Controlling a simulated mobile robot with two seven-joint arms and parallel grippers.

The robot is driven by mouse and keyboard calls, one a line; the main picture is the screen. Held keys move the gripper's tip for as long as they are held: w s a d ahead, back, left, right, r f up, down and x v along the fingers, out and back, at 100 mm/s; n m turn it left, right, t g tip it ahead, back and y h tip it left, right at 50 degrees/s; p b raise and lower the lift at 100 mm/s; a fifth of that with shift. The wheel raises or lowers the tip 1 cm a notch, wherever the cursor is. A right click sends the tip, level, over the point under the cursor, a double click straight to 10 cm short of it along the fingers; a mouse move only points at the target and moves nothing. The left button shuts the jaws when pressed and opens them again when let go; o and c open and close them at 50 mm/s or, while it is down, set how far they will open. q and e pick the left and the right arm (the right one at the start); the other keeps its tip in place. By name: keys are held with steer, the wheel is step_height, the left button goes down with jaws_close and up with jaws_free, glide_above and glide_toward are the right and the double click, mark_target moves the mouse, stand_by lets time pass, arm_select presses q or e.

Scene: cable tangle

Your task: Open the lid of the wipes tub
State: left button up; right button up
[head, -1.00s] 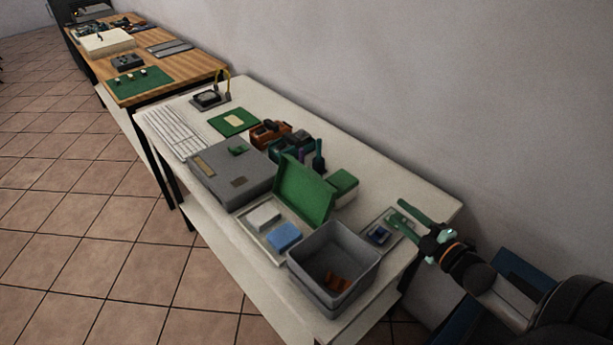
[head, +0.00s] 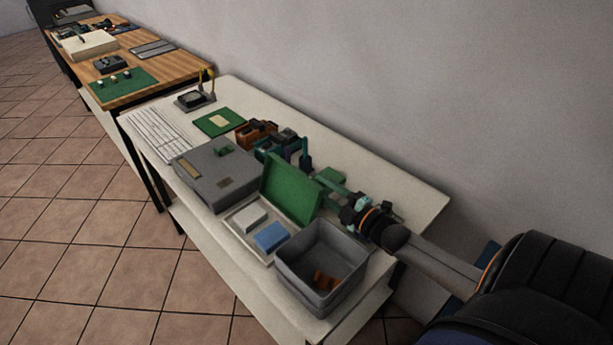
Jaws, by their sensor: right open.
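My left gripper is not in view.
A raised green panel (head: 290,187) stands left of the gripper, behind a shallow tray (head: 235,228) with a white block and a blue block (head: 270,237). A grey bin (head: 343,282) stands in front. Orange and dark tools (head: 257,134) are further back. The table's right end (head: 420,205) is clear.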

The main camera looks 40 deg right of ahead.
mark_target(307, 175)
steer(key=shift+w+a, duration=0.15)
steer(key=shift+w, duration=1.35)
steer(key=shift+w+a, duration=0.1)
steer(key=shift+w, duration=1.4)
jaws_close()
